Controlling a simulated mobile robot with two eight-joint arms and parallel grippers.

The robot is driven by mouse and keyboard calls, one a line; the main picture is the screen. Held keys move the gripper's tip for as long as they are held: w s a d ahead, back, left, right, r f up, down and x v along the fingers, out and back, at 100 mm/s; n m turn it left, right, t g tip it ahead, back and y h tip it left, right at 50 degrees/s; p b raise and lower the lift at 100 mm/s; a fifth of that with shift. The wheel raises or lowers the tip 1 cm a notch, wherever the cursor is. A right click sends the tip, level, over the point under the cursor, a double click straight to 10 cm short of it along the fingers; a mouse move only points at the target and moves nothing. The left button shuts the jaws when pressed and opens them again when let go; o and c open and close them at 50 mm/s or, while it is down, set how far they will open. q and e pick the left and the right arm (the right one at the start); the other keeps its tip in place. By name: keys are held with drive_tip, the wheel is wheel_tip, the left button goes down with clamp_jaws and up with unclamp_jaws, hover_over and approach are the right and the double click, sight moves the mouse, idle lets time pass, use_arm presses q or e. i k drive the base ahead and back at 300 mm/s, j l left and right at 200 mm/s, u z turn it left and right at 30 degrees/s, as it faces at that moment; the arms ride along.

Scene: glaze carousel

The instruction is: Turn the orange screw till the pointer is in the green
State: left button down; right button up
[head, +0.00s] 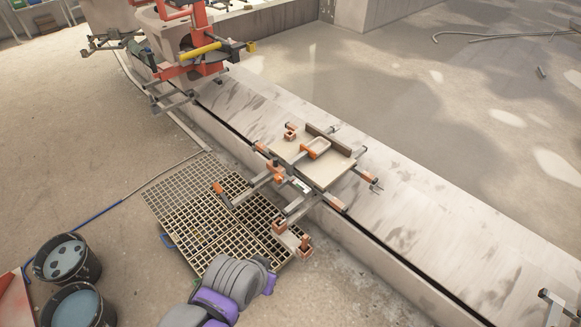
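A carrier frame with a pale board (325,172) hangs over the wall's edge in the middle of the head view. Several orange parts sit on its bars, including an orange bar end (218,188) at the left and an orange piece (277,170) near the centre. I cannot tell which of them is the screw. A small pale plate with a greenish mark (300,185) sits on the frame. It is too small to show a pointer. Grey and purple arm links of mine are at the bottom centre, below the frame; neither gripper's fingers can be made out.
A floor grating (180,205) lies left of the wall (410,215). Two dark buckets (67,262) stand at lower left. An orange machine (190,45) with a yellow cylinder stands at the top. Another bar frame (553,305) shows at lower right. Floor at left is mostly clear.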

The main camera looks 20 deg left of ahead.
sight(278, 178)
drive_tip(key=i+j, duration=0.2)
drive_tip(key=i, duration=0.25)
drive_tip(key=i+j, duration=0.2)
drive_tip(key=i, duration=0.25)
